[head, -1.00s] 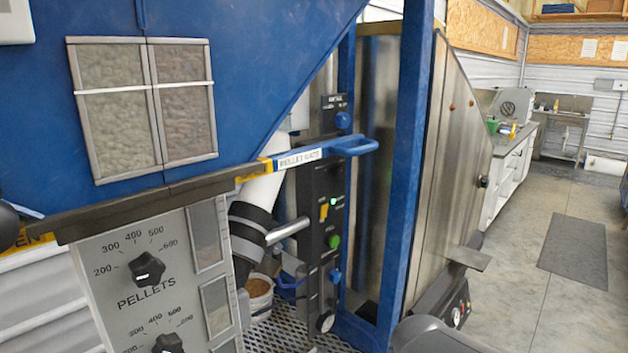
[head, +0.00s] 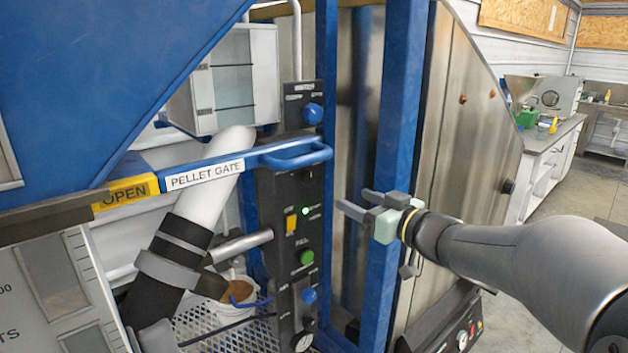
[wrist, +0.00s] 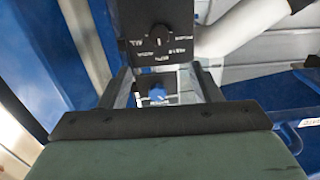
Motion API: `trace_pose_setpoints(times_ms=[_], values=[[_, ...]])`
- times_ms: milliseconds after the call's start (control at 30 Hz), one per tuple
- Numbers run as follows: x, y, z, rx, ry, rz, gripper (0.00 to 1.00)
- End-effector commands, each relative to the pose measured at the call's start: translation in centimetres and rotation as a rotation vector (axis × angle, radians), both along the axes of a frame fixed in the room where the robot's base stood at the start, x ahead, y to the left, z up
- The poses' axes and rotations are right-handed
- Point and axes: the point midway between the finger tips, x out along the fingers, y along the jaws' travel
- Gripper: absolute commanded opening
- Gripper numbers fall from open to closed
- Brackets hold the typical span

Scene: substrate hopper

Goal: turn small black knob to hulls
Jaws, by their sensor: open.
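The small black knob (wrist: 160,32) shows in the wrist view, near the top, on a black panel with white lettering around it. The lettering is too small to read, so its setting cannot be told. I cannot make this knob out clearly in the head view. The tall black control panel (head: 268,200) stands left of my gripper (head: 356,203) there. My gripper is open and empty, in front of the blue post, its fingers pointing left toward the panel. In the wrist view my gripper (wrist: 160,82) has its fingers apart, and the knob appears beyond them, apart from them.
The panel also carries an upper blue knob (head: 312,114), a yellow switch (head: 291,222), a green button (head: 307,257) and a lower blue knob (head: 309,296). The blue pellet gate handle (head: 300,154) juts out beside the panel. A blue post (head: 397,110) stands close by my gripper.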

Motion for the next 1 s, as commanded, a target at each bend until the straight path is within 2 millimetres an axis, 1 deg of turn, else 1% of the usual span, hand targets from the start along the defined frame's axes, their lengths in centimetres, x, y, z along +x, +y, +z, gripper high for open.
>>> trace_pose_setpoints(times_ms=[33,400,600,800,1000], values=[[0.8,0.8,0.0,0.002,0.002,0.003,0.57],[6.7,6.5,0.0,0.002,0.002,0.001,0.57],[9.2,8.7,0.0,0.001,0.001,-0.001,0.57],[10.4,9.8,0.0,-0.001,-0.001,-0.002,0.57],[10.6,10.0,0.0,-0.001,-0.001,-0.003,0.57]])
